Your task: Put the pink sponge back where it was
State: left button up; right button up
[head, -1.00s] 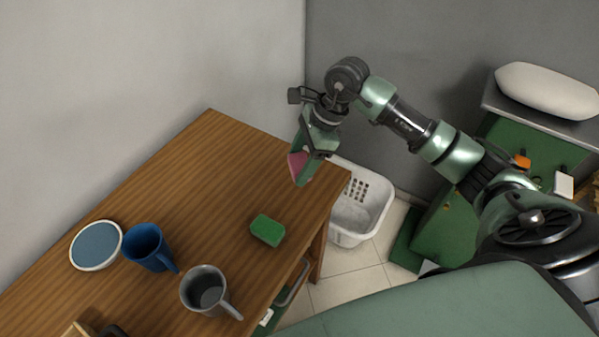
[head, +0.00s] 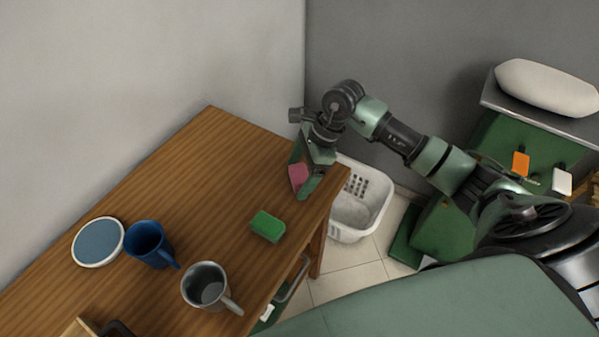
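The pink sponge (head: 299,177) is between the fingers of my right gripper (head: 304,176), over the far right corner of the wooden table (head: 215,165). The fingers appear shut on it. One finger covers part of its right side. The sponge is low, close to the tabletop; I cannot tell whether it touches the wood. A green sponge (head: 268,226) lies on the table nearer to me, apart from the gripper. My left gripper is not in view.
A blue mug (head: 146,243), a grey mug (head: 205,285) and a round blue-topped dish (head: 98,242) stand at the left and front of the table. A white basket (head: 352,232) is on the floor beyond the table's right edge. The table's middle is clear.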

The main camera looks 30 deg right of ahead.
jog(key=shift+r, duration=0.1)
jog(key=shift+r+p, duration=0.2)
jog(key=shift+p, duration=0.1)
jog(key=b+v, duration=0.2)
jog(key=v, duration=0.9)
jog(key=shift+d+r+b, duration=0.2)
jog(key=shift+r+b, duration=0.1)
jog(key=shift+r, duration=0.05)
